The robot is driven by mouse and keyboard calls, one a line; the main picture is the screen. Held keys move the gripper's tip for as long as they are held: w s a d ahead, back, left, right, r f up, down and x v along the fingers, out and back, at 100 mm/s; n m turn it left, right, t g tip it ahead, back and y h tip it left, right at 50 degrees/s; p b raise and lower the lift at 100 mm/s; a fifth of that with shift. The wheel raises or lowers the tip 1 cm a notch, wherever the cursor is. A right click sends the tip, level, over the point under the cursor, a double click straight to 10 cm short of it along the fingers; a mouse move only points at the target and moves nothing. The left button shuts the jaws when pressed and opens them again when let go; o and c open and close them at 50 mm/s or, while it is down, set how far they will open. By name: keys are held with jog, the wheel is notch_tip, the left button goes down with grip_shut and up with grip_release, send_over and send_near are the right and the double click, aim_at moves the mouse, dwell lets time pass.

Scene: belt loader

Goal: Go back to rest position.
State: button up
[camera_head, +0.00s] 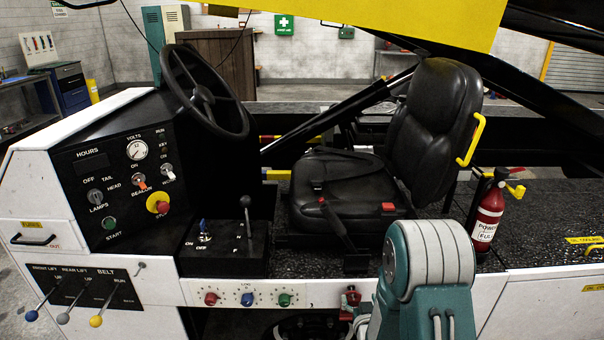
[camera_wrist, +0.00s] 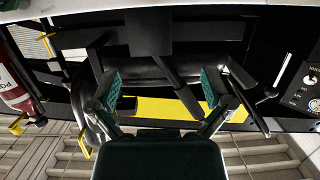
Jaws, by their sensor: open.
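My gripper (camera_wrist: 161,84) shows in the wrist view with its two teal-padded fingers spread apart. Nothing is held between them. Dark machine parts and a yellow strip (camera_wrist: 160,107) lie beyond the fingers. In the head view, a teal and white part of my arm rises at the lower right, in front of the loader's side. The gripper itself does not show in the head view.
The loader has a control panel (camera_head: 125,190), steering wheel (camera_head: 204,92), black seat (camera_head: 350,185) and red fire extinguisher (camera_head: 487,213). Colored levers (camera_head: 64,319) stick out at the lower left. A yellow panel (camera_head: 400,17) hangs above.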

jog(key=s+r+g, duration=0.3)
jog(key=s+r, duration=0.1)
jog(key=r, duration=0.5)
jog(key=s+r+g, duration=0.2)
jog(key=s+r, duration=0.2)
jog(key=r, duration=0.5)
jog(key=s+r+g, duration=0.2)
jog(key=s+r, duration=0.1)
jog(key=s, duration=0.8)
jog(key=s+r+g, duration=0.3)
jog(key=s+r, duration=0.1)
jog(key=s, duration=0.7)
jog(key=shift+s+a+r, duration=0.15)
jog(key=shift+s+r, duration=0.15)
jog(key=shift+w, duration=0.1)
